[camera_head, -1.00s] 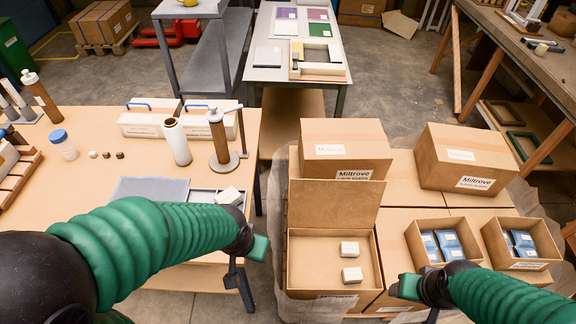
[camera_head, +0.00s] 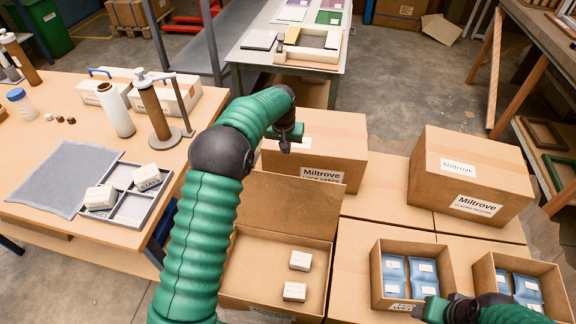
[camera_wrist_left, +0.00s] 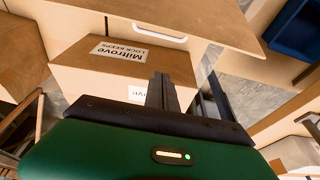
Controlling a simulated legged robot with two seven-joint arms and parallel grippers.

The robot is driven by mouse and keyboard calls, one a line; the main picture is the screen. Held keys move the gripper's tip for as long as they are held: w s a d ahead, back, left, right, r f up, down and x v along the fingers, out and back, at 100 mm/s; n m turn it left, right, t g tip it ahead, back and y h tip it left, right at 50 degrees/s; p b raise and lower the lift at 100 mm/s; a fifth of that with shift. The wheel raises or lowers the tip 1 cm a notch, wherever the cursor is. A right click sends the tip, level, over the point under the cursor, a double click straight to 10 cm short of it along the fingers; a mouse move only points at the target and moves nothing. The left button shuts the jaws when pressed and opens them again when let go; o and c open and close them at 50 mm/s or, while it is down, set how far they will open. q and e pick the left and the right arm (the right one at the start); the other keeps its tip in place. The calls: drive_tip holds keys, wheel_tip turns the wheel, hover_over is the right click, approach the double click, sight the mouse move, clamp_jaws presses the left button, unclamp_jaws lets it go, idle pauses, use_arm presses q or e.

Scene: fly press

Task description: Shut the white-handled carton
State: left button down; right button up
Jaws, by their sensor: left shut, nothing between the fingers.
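An open carton (camera_head: 257,268) stands at lower middle in the head view, with its lid (camera_head: 285,206) raised at the back. Two small white boxes (camera_head: 299,260) lie inside. The left wrist view shows a white handle (camera_wrist_left: 160,34) on a brown panel (camera_wrist_left: 205,14); I cannot tell for sure that this is the raised lid. My left gripper (camera_head: 286,146) is shut and empty, beyond the raised lid and in front of or over a closed Miltrove carton. My right gripper (camera_head: 428,309) is at the bottom edge; its fingers are unclear.
The closed Miltrove carton (camera_head: 345,148) stands right behind the lid, and another (camera_head: 470,170) stands to the right. Two open cartons of blue packs (camera_head: 408,268) are at lower right. The left table holds a grey tray (camera_head: 133,208) and a dispenser (camera_head: 158,115).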

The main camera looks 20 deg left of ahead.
use_arm(q)
drive_tip(key=d+x, duration=0.1)
drive_tip(key=x, duration=1)
drive_tip(key=shift+s+d+r, duration=0.1)
drive_tip(key=shift+s+d, duration=0.1)
drive_tip(key=shift+s, duration=0.4)
drive_tip(key=shift+s+d+r, duration=0.15)
drive_tip(key=shift+s+d, duration=0.05)
drive_tip(key=shift+s, duration=0.4)
drive_tip(key=shift+s+d+r, duration=0.1)
drive_tip(key=shift+s+d, duration=0.1)
drive_tip(key=shift+s, duration=0.4)
use_arm(e)
drive_tip(key=shift+w+d, duration=0.25)
drive_tip(key=shift+d, duration=0.45)
